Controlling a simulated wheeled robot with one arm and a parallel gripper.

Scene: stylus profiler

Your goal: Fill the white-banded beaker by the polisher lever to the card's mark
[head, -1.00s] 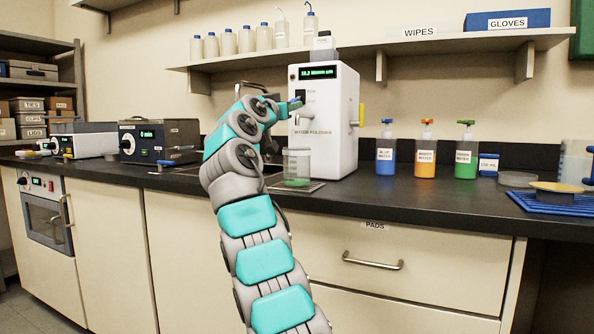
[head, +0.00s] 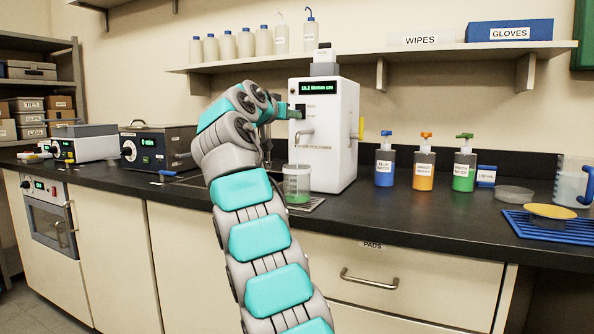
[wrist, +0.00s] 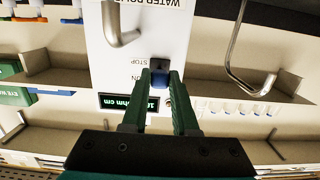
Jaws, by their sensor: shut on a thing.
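The white water polisher (head: 335,130) stands on the counter with a lit green display, a bent spout and a lever on its front. My gripper (head: 297,112) is at the lever, above the spout. In the wrist view, my gripper's green fingers (wrist: 160,72) are shut on the blue lever (wrist: 159,80), beside the STOP and ON labels. The clear beaker (head: 297,181) stands upright below the spout, with a pale band and green near its bottom. Its water level cannot be told. The small blue-edged card (head: 486,176) stands at the right, apparently reading 150 mL.
Blue, orange and green-labelled wash bottles (head: 424,165) stand right of the polisher. A shallow glass dish (head: 514,194), a blue rack (head: 550,226) and a blue-handled jug (head: 571,183) are farther right. A shelf (head: 400,50) with bottles and boxes overhangs the polisher.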

